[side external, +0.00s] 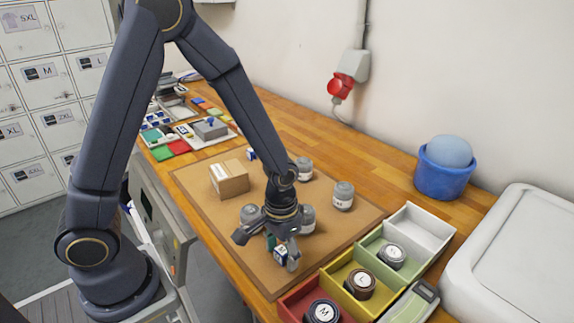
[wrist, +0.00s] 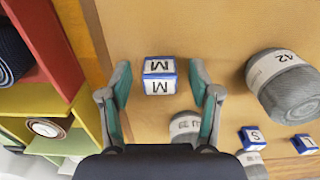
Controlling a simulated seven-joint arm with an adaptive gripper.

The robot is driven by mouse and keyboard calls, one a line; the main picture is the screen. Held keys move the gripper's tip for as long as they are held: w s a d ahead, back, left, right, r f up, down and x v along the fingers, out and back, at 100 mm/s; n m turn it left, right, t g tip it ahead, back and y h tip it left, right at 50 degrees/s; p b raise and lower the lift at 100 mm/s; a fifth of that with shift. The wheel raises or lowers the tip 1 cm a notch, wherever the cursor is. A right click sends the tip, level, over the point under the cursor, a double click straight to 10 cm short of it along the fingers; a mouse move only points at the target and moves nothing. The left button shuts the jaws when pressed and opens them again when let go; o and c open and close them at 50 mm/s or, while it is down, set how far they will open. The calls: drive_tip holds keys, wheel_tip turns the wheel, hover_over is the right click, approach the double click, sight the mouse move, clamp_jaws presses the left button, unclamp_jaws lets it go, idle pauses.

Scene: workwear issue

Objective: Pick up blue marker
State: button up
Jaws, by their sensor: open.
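A small blue and white block marked M (wrist: 160,76), which looks like the blue marker, lies on the brown mat (wrist: 225,25) in the wrist view. My gripper (wrist: 160,84) is open, with one teal finger on each side of the block. Gaps show between the fingers and the block. In the side external view my gripper (side external: 282,257) is low over the near part of the mat, and the block (side external: 281,254) shows between its fingers. Two similar blue and white blocks, one marked S (wrist: 252,138) and another beside it (wrist: 305,144), lie at the lower right.
Grey rolls, one marked 42 (wrist: 285,85), stand close by on the mat. Colored bins, red (side external: 293,301), yellow (side external: 338,283), green (side external: 372,246) and white (side external: 425,225), hold rolls except the empty white one. A cardboard box (side external: 229,179) sits on the mat behind the gripper.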

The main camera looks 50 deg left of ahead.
drive_tip(key=shift+c, duration=0.3)
drive_tip(key=c, duration=0.8)
drive_tip(key=shift+r, duration=0.15)
